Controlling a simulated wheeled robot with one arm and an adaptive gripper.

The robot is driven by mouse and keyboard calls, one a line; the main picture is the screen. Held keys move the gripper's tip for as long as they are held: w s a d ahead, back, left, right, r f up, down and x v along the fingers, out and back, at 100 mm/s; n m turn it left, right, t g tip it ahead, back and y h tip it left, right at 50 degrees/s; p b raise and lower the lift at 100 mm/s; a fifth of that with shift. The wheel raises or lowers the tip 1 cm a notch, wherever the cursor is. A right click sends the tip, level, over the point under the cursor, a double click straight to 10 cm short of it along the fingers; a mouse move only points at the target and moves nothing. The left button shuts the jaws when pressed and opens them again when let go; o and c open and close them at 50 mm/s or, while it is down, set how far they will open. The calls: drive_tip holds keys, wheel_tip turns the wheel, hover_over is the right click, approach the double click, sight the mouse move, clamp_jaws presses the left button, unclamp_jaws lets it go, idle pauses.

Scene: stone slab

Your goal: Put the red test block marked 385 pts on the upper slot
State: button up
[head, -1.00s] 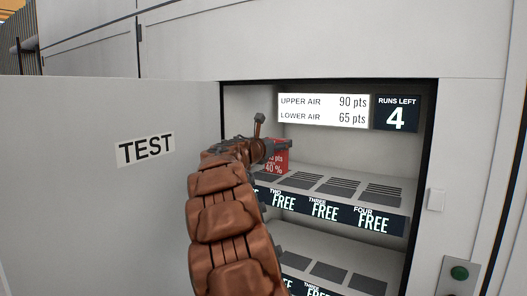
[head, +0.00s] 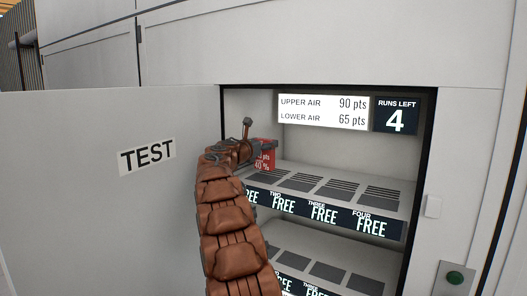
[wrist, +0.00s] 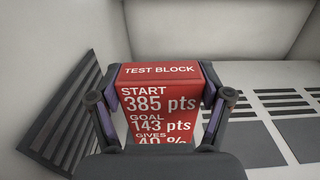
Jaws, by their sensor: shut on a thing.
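The red test block (wrist: 158,105) reads "TEST BLOCK", "START 385 pts", "GOAL 143 pts" in the wrist view. My gripper (wrist: 160,108) is shut on it, one finger on each side. In the head view the block (head: 265,155) shows at the left end of the upper shelf (head: 398,194), partly hidden by my gripper (head: 258,150). The shelf has several slotted vent plates and a front strip of "FREE" labels; the leftmost label is partly covered by my arm. I cannot tell whether the block touches the shelf.
A lower shelf (head: 366,284) with vent plates lies below. A sign (head: 323,111) reads upper air 90 pts, lower air 65 pts; another (head: 396,115) reads runs left 4. The open door marked TEST (head: 90,210) stands left. A green button (head: 455,278) is at lower right.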

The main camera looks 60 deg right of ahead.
sight(263, 152)
drive_tip(key=shift+w+d+f, duration=0.1)
drive_tip(key=shift+w+d, duration=0.1)
drive_tip(key=shift+w, duration=0.15)
drive_tip(key=shift+f, duration=1.7)
drive_tip(key=shift+f, duration=0.15)
drive_tip(key=o, duration=1.5)
drive_tip(key=shift+o, duration=0.2)
drive_tip(key=a+b, duration=0.3)
drive_tip(key=a, duration=0.9)
drive_tip(key=shift+s, duration=0.25)
drive_tip(key=shift+a, duration=0.1)
